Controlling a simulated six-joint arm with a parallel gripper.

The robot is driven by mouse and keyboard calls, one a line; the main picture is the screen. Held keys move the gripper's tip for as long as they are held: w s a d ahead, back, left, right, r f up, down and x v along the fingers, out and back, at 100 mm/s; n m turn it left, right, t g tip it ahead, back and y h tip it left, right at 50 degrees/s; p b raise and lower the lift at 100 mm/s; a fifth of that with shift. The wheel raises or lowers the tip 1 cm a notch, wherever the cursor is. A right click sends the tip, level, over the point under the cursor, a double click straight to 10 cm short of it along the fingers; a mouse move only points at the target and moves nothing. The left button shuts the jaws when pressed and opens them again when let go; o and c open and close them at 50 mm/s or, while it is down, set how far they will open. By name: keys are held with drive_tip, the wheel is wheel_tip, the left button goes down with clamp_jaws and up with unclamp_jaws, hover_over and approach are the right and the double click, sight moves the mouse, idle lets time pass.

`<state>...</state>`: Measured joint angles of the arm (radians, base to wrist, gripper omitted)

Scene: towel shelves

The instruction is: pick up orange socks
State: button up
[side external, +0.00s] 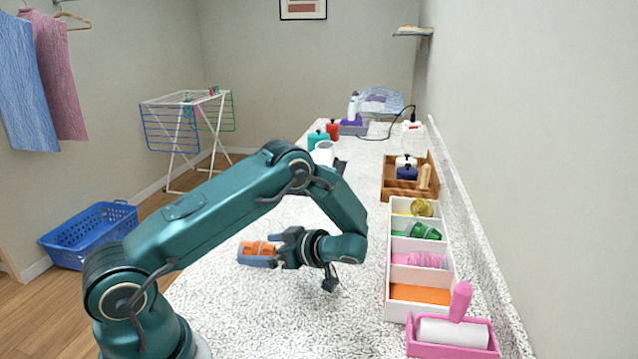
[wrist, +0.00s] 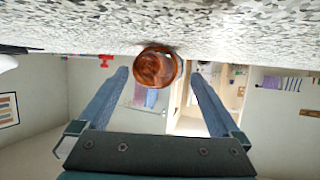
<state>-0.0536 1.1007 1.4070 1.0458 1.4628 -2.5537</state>
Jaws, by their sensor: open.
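The orange socks (side external: 257,248) are a rolled bundle on the speckled counter (side external: 240,315). In the wrist view the orange roll (wrist: 153,68) shows end-on at the top middle, on the counter surface. My gripper (side external: 262,251) is low over the counter and open, its fingers pointing left in the side view. One finger lies in front of the socks and hides their lower part. In the wrist view the roll appears between the two fingertips, with a gap on each side. I cannot tell exactly how deep between the fingers it sits.
A white divided box (side external: 447,272) stands right of my arm, with yellow, green and pink rolls and a flat orange front compartment. A pink tray with a lint roller (side external: 454,331) is in front. A wooden caddy (side external: 388,192) and bottles (side external: 333,130) stand farther back.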

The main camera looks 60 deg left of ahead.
drive_tip(key=shift+s+a+f, duration=0.15)
drive_tip(key=shift+a, duration=0.15)
drive_tip(key=c, duration=1.4)
drive_tip(key=shift+c, duration=0.2)
